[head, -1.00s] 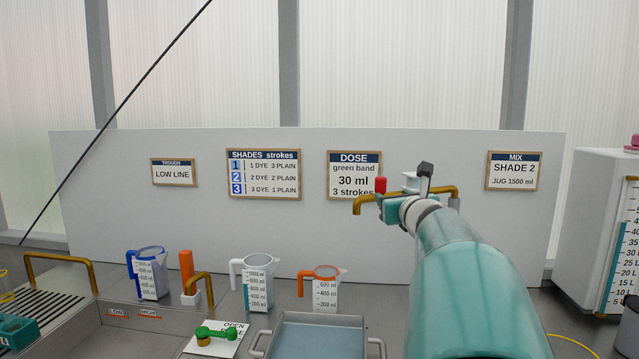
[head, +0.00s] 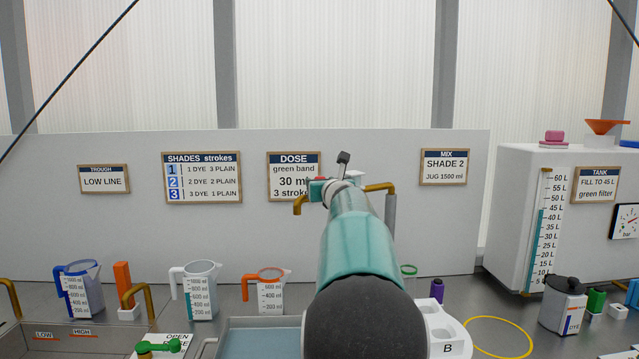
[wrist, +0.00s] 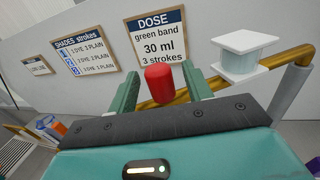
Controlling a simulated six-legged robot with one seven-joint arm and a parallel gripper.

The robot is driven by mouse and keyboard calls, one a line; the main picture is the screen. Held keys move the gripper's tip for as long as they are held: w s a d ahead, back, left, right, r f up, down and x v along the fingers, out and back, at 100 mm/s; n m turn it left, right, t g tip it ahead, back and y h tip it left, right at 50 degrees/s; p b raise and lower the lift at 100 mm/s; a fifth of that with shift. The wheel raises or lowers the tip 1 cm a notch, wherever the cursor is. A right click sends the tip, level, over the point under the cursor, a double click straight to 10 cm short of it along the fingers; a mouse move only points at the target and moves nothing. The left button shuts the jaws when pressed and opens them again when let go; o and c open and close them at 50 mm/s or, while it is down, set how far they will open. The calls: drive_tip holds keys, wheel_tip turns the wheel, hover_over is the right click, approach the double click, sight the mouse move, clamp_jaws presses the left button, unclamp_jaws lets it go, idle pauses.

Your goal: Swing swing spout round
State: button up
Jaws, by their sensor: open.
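A brass spout (head: 380,187) runs level on top of a grey post (head: 389,220), in front of the back panel. Its left end bends down, and my arm hides its middle. In the wrist view the brass pipe (wrist: 292,58) and post (wrist: 291,93) show at right. A red knob (wrist: 159,83) stands upright between the two green fingers of my gripper (wrist: 161,88), with gaps visible on both sides. A white square-topped part (wrist: 243,52) sits just right of the fingers. My gripper also shows in the head view (head: 322,186), open at the spout.
Measuring jugs (head: 200,290) and a shallow basin (head: 258,340) stand below on the bench. Another brass spout (head: 139,292) rises at left beside an orange handle (head: 123,277). A white tank (head: 525,210) stands at right. Signs hang on the panel behind.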

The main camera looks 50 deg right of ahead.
drive_tip(key=shift+x, duration=0.75)
